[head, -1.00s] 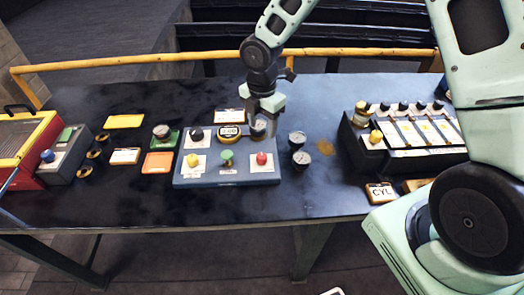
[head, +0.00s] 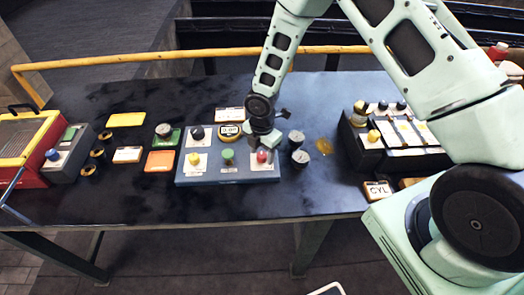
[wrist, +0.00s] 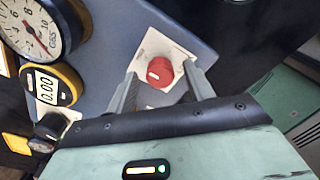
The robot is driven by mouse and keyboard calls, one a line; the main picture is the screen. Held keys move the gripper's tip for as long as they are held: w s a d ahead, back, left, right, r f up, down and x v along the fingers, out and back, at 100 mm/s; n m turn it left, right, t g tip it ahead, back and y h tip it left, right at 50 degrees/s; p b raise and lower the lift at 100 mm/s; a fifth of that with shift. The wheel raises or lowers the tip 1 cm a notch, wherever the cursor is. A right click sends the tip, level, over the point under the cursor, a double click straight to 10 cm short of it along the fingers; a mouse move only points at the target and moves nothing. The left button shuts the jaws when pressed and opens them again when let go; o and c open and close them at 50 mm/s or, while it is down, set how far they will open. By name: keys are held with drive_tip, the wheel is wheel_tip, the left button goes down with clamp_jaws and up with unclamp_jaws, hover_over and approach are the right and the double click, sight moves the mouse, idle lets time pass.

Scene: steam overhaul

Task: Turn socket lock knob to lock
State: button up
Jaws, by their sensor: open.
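The blue-grey panel (head: 228,178) lies on the dark table. It carries a red knob (head: 262,157) on a white plate at its right, a yellow knob (head: 194,159), a green knob (head: 228,154) and a black knob (head: 197,133). I cannot read which one is labelled as the socket lock. My gripper (wrist: 160,80) is open in the wrist view, its two fingers on either side of the red knob (wrist: 160,71), with visible gaps to it. A gas gauge (wrist: 30,28) sits beside a yellow-rimmed 0.00 display (wrist: 52,85); my gripper hides the gauge in the head view.
Two loose gauges (head: 297,145) stand just right of the panel. A black rack with white strips (head: 405,133) and a CYL card (head: 378,190) are further right. Left are a green pad with a gauge (head: 166,135), orange and yellow trays, and a red box (head: 30,148).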

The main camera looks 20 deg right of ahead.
drive_tip(key=c, duration=1)
drive_tip(key=shift+o, duration=0.2)
drive_tip(key=shift+m, duration=0.3)
drive_tip(key=m+b, duration=0.2)
drive_tip(key=m, duration=0.1)
drive_tip(key=shift+f+b, duration=0.15)
drive_tip(key=shift+b, duration=0.2)
drive_tip(key=m+b, duration=0.2)
drive_tip(key=m, duration=0.4)
drive_tip(key=shift+b, duration=0.4)
drive_tip(key=m+b, duration=0.1)
drive_tip(key=m, duration=0.3)
drive_tip(key=shift+b, duration=0.4)
drive_tip(key=shift+m+b, duration=0.6)
drive_tip(key=shift+m, duration=1.5)
drive_tip(key=shift+r, duration=0.2)
